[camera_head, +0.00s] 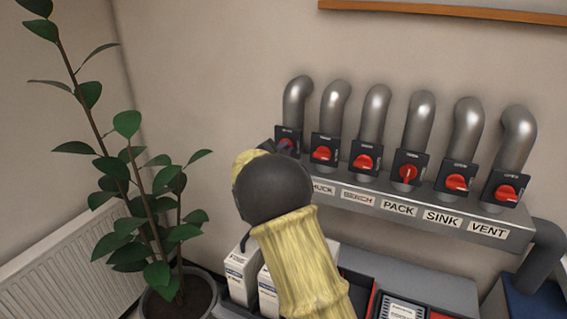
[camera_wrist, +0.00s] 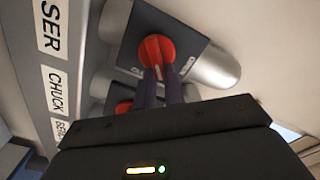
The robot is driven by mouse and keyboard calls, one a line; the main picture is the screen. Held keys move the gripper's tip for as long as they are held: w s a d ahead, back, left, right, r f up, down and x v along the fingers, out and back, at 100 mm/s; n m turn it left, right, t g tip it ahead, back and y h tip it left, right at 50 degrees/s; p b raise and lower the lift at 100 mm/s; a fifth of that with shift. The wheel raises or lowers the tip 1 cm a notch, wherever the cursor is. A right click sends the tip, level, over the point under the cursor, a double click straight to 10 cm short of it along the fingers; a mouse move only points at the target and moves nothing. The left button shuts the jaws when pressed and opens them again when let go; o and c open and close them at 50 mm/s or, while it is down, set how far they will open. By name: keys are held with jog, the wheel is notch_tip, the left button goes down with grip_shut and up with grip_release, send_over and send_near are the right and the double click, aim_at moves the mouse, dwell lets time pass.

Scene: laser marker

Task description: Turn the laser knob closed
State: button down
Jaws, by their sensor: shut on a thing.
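The laser knob is the leftmost red knob (camera_head: 287,142) on a black plate, partly hidden behind my arm in the head view. In the wrist view the red knob (camera_wrist: 157,48) is near the top, beside a label whose visible part reads "SER" (camera_wrist: 50,25). My gripper (camera_wrist: 159,74) has its two dark fingers close together on the near side of the red knob, shut on it. In the head view my arm hides most of the gripper. The knob's exact turn angle is hard to tell.
Several similar red knobs run to the right along the grey rail (camera_head: 520,238), including the chuck knob (camera_head: 323,154). The pack knob (camera_head: 408,172) stands upright, unlike its neighbours. Silver pipes (camera_head: 421,122) rise above them. White boxes (camera_head: 240,270) and a potted plant (camera_head: 130,210) are lower left.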

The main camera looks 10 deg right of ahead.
jog(key=m+b, duration=0.2)
jog(key=b, duration=0.1)
jog(key=f+m+b, duration=0.1)
jog(key=m+b, duration=0.2)
jog(key=b, duration=0.1)
jog(key=m+b, duration=0.2)
jog(key=b, duration=0.1)
jog(key=shift+s+d+f+m+b, duration=0.15)
jog(key=shift+f+m+b, duration=0.15)
jog(key=shift+m, duration=0.1)
jog(key=shift+r, duration=0.1)
jog(key=c, duration=1.5)
grip_release()
